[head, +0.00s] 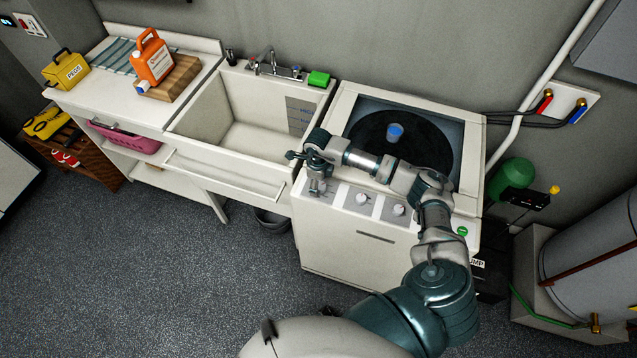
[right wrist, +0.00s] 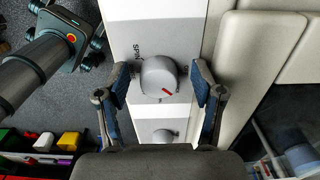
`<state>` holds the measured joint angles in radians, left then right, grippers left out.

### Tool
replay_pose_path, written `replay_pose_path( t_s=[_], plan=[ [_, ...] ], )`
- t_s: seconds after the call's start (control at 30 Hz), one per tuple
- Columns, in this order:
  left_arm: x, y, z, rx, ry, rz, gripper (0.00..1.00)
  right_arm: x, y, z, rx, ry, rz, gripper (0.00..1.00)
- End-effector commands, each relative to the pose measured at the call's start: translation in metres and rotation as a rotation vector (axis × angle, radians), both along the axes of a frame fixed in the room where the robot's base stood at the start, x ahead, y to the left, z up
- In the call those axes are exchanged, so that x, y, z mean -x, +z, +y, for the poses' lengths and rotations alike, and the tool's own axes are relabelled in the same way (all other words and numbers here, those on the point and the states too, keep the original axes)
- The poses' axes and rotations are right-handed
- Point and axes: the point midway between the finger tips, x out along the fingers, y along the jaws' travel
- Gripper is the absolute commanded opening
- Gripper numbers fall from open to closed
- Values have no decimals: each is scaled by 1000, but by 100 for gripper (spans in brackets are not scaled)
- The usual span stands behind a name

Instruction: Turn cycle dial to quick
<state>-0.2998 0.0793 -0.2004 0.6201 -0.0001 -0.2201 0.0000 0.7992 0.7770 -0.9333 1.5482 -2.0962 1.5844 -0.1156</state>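The white washer (head: 380,243) has a row of grey dials on its front panel. My right gripper (head: 315,180) is over the leftmost dial (head: 318,187). In the right wrist view my right gripper (right wrist: 163,83) is open, with one finger on each side of that grey dial (right wrist: 159,75) and a small gap on both sides. The dial has a red mark, and "SPIN" shows beside it. The middle dial (head: 362,199) and the right dial (head: 398,210) stand clear of the fingers.
A blue cup (head: 395,132) shows at the washer's dark round lid area. A sink (head: 235,125) with a green sponge (head: 318,79) adjoins at left. An orange jug (head: 152,60) stands on a wooden board. The floor in front is mostly clear.

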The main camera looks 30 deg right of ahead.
Motion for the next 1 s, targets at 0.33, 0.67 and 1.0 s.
replay_pose_path(
  t_s=[0.33,0.67,1.0],
  plan=[
    [1,0,2,-2,0,0,83,0,25,-2,1,1,-1,67],
    [1,0,1,-1,0,-1,83,-2,95,0,1,1,-1,67],
    [0,0,1,-1,0,-1,83,-2,118,1,1,1,4,67]
  ],
)
